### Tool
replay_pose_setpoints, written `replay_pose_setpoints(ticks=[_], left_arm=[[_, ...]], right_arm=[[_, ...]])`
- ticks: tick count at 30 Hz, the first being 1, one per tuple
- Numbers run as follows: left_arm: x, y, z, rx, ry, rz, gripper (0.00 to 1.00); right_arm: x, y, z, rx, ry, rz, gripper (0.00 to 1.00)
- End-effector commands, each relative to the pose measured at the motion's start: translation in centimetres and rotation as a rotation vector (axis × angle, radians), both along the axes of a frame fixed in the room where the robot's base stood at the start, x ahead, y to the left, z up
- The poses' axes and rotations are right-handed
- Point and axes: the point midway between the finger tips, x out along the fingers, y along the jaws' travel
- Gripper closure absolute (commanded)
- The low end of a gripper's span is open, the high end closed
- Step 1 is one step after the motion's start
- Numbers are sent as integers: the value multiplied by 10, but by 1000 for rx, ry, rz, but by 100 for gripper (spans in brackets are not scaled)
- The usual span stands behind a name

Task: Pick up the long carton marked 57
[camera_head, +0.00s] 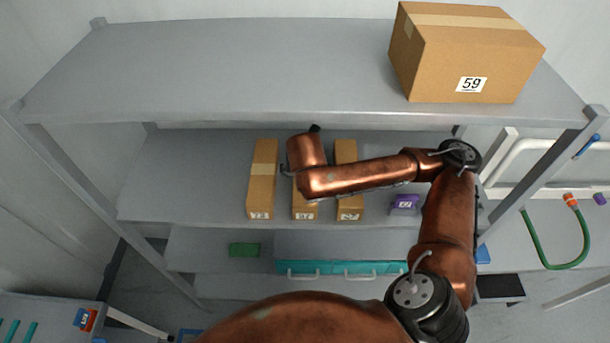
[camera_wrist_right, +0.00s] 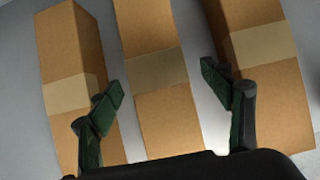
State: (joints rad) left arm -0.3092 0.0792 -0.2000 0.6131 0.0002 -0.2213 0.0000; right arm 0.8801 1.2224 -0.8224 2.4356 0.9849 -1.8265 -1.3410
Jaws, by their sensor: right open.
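Three long brown cartons lie side by side on the second shelf: a left one (camera_head: 262,180), a middle one (camera_head: 304,204) and a right one (camera_head: 348,185). Their front labels are too small to read surely; the middle one may read 57. My right wrist covers much of the middle carton in the head view. In the right wrist view my open right gripper (camera_wrist_right: 160,80) has the middle carton (camera_wrist_right: 158,72) between its two fingers. My left gripper is out of view.
A large box marked 59 (camera_head: 465,60) stands on the top shelf (camera_head: 220,70), whose front edge is above my forearm. A purple box (camera_head: 404,204) sits right of the cartons. Teal and green items (camera_head: 245,249) lie on the lower shelf. Gaps between cartons are narrow.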

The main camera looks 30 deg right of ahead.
Motion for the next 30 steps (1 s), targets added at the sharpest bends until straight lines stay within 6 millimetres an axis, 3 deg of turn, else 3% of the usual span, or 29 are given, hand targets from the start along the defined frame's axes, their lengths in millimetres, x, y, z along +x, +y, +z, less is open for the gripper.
replay_pose_setpoints(ticks=[4, 9, 18, 30], left_arm=[[-2, 0, 7, 0, 4, 0, 35], [9, 0, 11, 0, -11, -2, 35], [23, -1, 12, -1, -29, -6, 35], [12, 0, 11, -1, -15, -3, 35]], right_arm=[[6, -2, -20, 1, 6, 0, 28], [15, -8, -39, 1, 2, -1, 28], [16, -10, -43, 0, 0, -1, 28], [16, -11, -43, -1, 0, -3, 55]])
